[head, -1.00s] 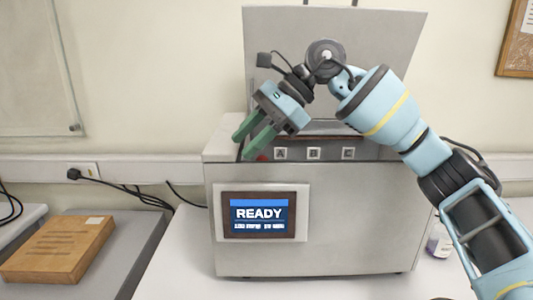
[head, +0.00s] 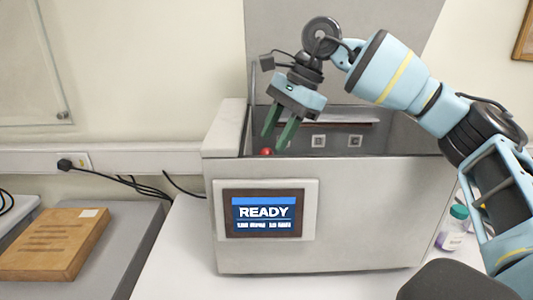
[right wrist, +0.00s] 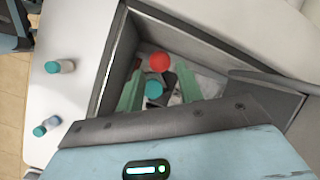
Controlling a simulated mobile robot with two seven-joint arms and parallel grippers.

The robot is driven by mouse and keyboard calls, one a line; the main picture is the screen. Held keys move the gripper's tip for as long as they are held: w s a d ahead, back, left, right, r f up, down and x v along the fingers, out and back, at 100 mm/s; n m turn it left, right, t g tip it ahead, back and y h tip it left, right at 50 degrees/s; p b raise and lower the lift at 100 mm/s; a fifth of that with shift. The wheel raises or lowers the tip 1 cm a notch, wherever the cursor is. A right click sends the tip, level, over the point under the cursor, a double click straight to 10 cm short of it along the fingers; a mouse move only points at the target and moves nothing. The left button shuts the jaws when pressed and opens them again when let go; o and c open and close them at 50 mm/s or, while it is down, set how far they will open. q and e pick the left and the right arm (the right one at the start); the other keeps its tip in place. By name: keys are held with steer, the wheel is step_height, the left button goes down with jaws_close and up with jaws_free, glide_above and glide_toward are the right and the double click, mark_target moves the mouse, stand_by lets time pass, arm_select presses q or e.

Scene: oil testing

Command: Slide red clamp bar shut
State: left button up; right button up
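A red round knob (head: 266,151) shows at the front left of the open well of the grey-white machine (head: 330,225). It also shows in the right wrist view (right wrist: 159,62), beyond the green fingertips. I cannot clearly make out the clamp bar. My right gripper (head: 279,140) points down into the well, with its fingers close to the knob. The right wrist view shows the fingers (right wrist: 158,88) apart. A teal cap (right wrist: 153,90) shows between them; I cannot tell whether they touch it. My left gripper is out of view.
The raised lid (head: 345,55) stands behind the well. Labels B (head: 318,141) and C (head: 355,141) are visible inside. A green-capped bottle (head: 455,228) stands right of the machine. A wooden box (head: 52,243) lies at left. The screen (head: 262,213) reads READY.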

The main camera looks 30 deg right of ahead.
mark_target(266, 154)
steer(key=shift+x, duration=2.75)
steer(key=shift+c, duration=0.2)
jaws_close()
